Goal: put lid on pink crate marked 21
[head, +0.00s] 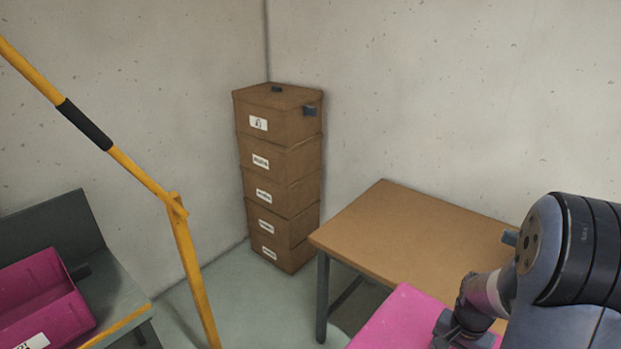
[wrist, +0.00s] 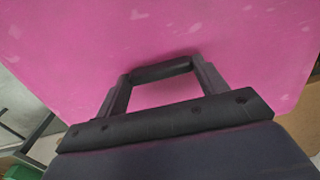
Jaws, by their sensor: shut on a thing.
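The pink lid (head: 392,318) is at the bottom right of the head view, level with the front of the brown table. My gripper (wrist: 160,72) is shut on the lid's dark handle, and the lid's pink top (wrist: 225,35) fills much of the wrist view. In the head view my gripper (head: 458,332) is over the lid, with the fingertips hard to make out. A pink crate (head: 40,285) with an open top sits at the lower left, cut off by the picture edge. Its white label (head: 34,342) is only partly in view. The lid is well apart from the crate.
A brown-topped table (head: 410,225) stands behind the lid. A stack of brown boxes (head: 283,160) fills the corner. A yellow pole (head: 190,270) with a slanting yellow bar stands between crate and lid. The crate rests on a grey stand (head: 122,300) with a yellow edge.

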